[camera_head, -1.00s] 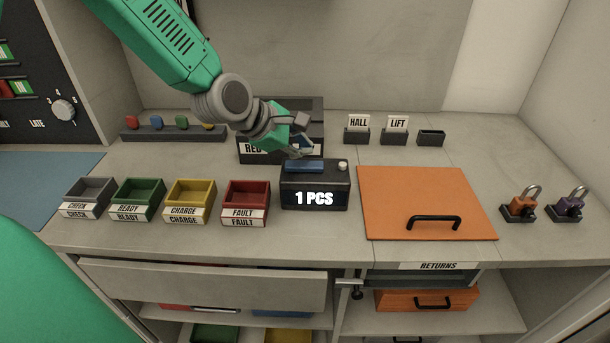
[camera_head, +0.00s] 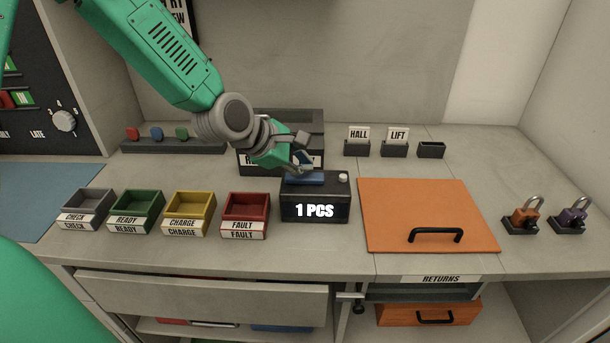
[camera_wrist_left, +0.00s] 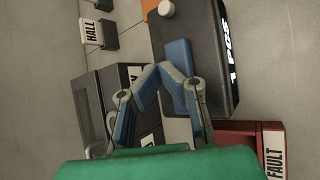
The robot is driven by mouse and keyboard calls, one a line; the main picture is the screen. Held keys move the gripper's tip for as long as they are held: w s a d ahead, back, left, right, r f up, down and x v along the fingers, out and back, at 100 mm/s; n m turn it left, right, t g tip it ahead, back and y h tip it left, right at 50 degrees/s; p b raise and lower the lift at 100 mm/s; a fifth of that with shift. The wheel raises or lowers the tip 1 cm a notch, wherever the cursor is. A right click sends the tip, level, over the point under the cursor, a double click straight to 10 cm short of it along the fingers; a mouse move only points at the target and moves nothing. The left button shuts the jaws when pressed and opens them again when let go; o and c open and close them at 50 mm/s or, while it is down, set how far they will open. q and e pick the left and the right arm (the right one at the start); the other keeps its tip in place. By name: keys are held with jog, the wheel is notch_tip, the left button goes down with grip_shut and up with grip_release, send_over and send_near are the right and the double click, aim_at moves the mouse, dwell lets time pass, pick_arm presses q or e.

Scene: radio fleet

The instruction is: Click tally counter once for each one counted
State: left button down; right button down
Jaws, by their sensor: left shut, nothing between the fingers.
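The tally counter (camera_head: 316,212) is a black box reading "1 PCS". It has a long blue bar on its top and a small white knob (camera_head: 343,177) at the top right. My left gripper (camera_head: 304,168) is shut and empty, with its fingertips at or just above the blue bar; I cannot tell whether they touch it. In the left wrist view, the fingers (camera_wrist_left: 165,75) meet in front of the counter (camera_wrist_left: 205,45), beside the blue bar (camera_wrist_left: 180,60). My right gripper is not in view.
Grey, green, yellow and red (camera_head: 246,207) bins stand left of the counter. A dark labelled box (camera_head: 315,125) stands behind it. An orange panel with a black handle (camera_head: 420,205) lies to the right. Two padlocks (camera_head: 525,215) sit at the far right.

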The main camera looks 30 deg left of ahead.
aim_at(304, 176)
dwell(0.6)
pick_arm(q)
jog(key=shift+f, duration=0.35)
jog(key=shift+f, duration=0.5)
dwell(0.6)
jog(key=shift+r, duration=0.15)
jog(key=shift+r+p, duration=0.7)
jog(key=shift+r, duration=0.05)
notch_tip(304, 176, up, 5)
jog(key=p, duration=0.5)
jog(key=shift+r, duration=0.1)
